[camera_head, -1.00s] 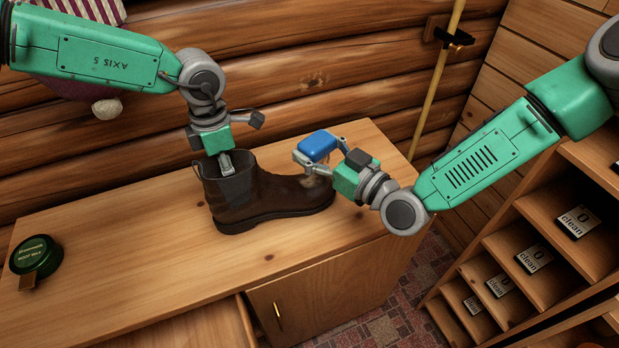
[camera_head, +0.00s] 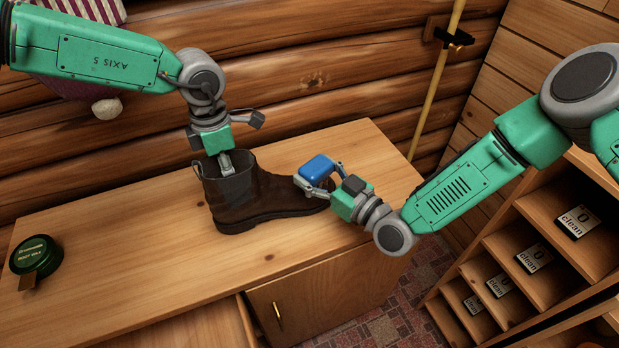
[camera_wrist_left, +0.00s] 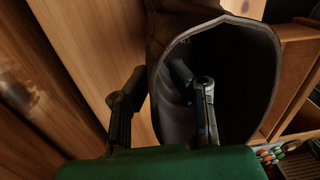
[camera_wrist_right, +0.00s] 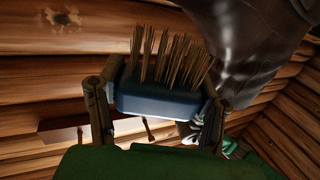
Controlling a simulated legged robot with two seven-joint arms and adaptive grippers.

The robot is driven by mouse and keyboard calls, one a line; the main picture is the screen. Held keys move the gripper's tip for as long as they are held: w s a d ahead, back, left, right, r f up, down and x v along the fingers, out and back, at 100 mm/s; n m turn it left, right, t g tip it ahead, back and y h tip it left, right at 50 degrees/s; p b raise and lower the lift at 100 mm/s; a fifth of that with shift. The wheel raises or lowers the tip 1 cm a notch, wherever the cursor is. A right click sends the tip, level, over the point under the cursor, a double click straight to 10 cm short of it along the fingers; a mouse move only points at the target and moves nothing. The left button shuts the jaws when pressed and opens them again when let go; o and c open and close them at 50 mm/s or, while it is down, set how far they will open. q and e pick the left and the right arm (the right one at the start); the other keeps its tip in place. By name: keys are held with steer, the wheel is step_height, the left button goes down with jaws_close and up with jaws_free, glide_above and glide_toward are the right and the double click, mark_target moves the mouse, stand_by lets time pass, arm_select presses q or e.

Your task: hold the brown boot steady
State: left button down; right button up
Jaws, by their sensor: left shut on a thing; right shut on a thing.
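The brown boot (camera_head: 262,197) stands upright on the wooden bench, toe to the right. My left gripper (camera_head: 226,163) is shut on the wall of its shaft; in the left wrist view one finger is inside the opening (camera_wrist_left: 235,85) and the other outside. My right gripper (camera_head: 318,180) is shut on a blue brush (camera_head: 317,168) at the boot's toe. In the right wrist view the brush's bristles (camera_wrist_right: 170,58) show beside the dark boot (camera_wrist_right: 262,35). I cannot tell whether the bristles touch the leather.
A dark green tin of boot wax (camera_head: 36,256) lies at the left of the bench (camera_head: 130,262). A shelf rack (camera_head: 505,262) with "clean" cards stands at the right. A drawer is partly open at the bench front. The bench's middle left is clear.

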steer(key=shift+f, duration=0.2)
stand_by(0.6)
steer(key=shift+w+a, duration=0.35)
steer(key=shift+w, duration=0.55)
steer(key=shift+w+a, duration=0.2)
steer(key=shift+w, duration=0.2)
steer(key=c, duration=0.4)
steer(key=shift+x, duration=1.05)
steer(key=shift+w, duration=0.85)
